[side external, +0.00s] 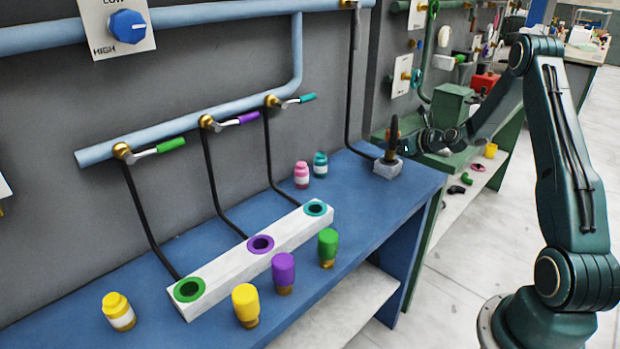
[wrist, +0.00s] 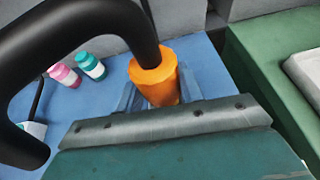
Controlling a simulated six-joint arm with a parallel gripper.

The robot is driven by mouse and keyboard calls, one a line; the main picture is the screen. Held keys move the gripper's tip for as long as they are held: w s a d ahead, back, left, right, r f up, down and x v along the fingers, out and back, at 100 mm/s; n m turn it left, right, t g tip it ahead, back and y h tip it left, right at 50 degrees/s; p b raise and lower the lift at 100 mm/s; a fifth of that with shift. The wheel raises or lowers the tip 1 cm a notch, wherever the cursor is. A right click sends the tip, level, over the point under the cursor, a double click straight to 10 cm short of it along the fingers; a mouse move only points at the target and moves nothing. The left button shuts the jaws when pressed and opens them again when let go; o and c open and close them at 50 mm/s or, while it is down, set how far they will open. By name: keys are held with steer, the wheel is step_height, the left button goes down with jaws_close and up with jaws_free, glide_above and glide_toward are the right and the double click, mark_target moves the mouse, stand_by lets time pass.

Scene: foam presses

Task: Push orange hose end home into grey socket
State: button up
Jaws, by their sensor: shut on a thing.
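The orange hose end (wrist: 153,80) is an orange cylinder on a thick black hose (wrist: 100,22) in the wrist view. My gripper (wrist: 158,96) is shut on it, with a finger on either side. In the side external view my gripper (side external: 402,143) reaches in from the right, and the dark hose (side external: 394,127) stands upright at its tip. The grey socket (side external: 388,170) is a small block on the blue bench, directly below the gripper. The hose end's lower part is hidden in the wrist view. I cannot tell whether it touches or enters the socket.
A white block (side external: 232,267) with green, purple and teal rings lies on the blue bench (side external: 190,240). Yellow, purple and green plugs stand in front of it. Pink and teal bottles (wrist: 90,65) stand near the wall. A green bench (wrist: 265,75) adjoins on the right.

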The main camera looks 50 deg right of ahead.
mark_target(394, 154)
steer(key=shift+f, duration=2.05)
stand_by(0.5)
steer(key=o, duration=1.3)
steer(key=shift+c, duration=0.2)
steer(key=shift+s, duration=0.1)
steer(key=shift+v, duration=3.65)
steer(key=shift+r, duration=0.1)
